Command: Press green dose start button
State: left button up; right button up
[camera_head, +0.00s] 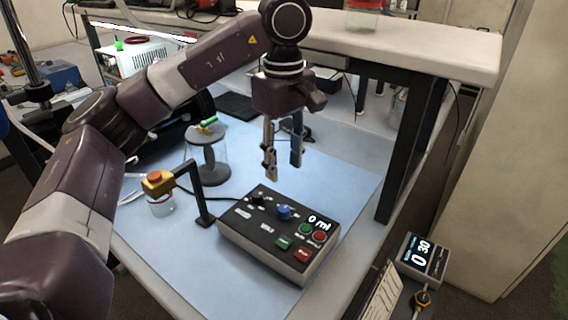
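A black control box (250,232) lies on the blue mat (190,262). On its top are a round green button (306,229), a round red button (320,236), a square green button (284,243), a square red button (302,254), a blue knob (285,212) and a display reading "0 ml" (319,222). The small labels are too small to read, so I cannot tell which green button is the dose start. My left gripper (283,168) points down above the back of the box, its fingers apart and empty. My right gripper is not in view.
A black post with a yellow and orange head (158,182) stands left of the box, over a small jar (160,206). Behind is a clear cylinder with grey ends (208,158). A device reading "0 30" (421,256) stands right. A bench leg (402,150) rises behind right.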

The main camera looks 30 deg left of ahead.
aim_at(283, 241)
jog(key=k+l, duration=0.5)
jog(key=k, duration=0.2)
jog(key=k+l, duration=0.5)
jog(key=k, duration=0.15)
